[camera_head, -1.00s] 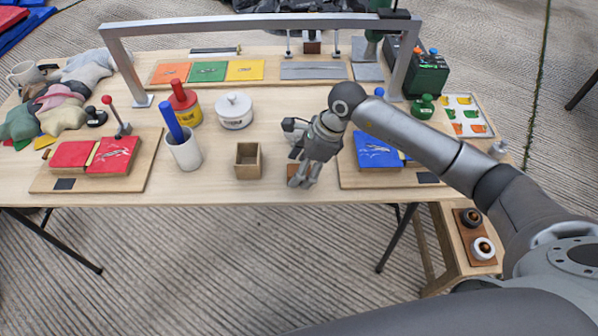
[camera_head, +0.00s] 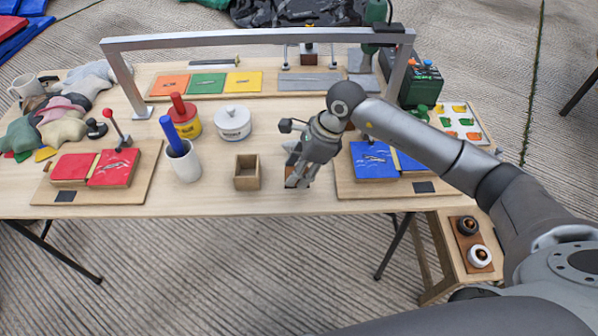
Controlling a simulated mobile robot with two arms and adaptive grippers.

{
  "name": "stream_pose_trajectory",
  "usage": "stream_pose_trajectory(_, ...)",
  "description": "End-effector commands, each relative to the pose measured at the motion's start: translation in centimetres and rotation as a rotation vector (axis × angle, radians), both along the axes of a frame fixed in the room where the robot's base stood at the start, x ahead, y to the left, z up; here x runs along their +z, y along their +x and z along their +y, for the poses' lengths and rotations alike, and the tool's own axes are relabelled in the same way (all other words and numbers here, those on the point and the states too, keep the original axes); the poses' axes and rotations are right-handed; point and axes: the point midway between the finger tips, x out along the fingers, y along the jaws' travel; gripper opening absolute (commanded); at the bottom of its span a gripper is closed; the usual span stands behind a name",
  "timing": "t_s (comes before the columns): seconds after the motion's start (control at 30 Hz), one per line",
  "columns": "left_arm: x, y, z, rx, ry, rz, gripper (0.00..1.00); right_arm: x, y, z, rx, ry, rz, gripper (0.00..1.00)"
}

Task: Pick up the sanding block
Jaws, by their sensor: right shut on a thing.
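The sanding block (camera_head: 290,170) is a small brown piece, mostly hidden by my right gripper. My right gripper (camera_head: 296,180) points down near the front middle of the table and is shut on the block. Only a brown sliver of the block shows beside the fingers. I cannot tell whether it is clear of the table top. My left gripper is not in view.
A small open wooden box (camera_head: 247,182) stands just left of my right gripper. A board with blue pads (camera_head: 374,160) lies close on the right. A white cup (camera_head: 185,167) and a white lidded pot (camera_head: 233,124) stand left. A metal frame (camera_head: 250,37) spans the table.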

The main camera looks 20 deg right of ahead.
Motion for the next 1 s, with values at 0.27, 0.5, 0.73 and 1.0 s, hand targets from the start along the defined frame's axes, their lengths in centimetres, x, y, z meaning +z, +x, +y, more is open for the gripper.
stream_pose_trajectory(0.27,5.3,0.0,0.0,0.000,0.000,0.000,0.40,6.4,-4.5,1.9,0.008,-0.001,0.001,0.14)
stream_pose_trajectory(0.5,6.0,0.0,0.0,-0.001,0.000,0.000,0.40,7.9,-9.4,4.1,0.008,0.001,0.003,0.14)
stream_pose_trajectory(0.73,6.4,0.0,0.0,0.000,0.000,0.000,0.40,9.1,-12.0,5.2,0.005,0.000,0.004,0.14)
stream_pose_trajectory(1.0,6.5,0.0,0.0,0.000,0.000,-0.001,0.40,9.3,-12.7,5.5,0.002,0.000,0.003,0.14)
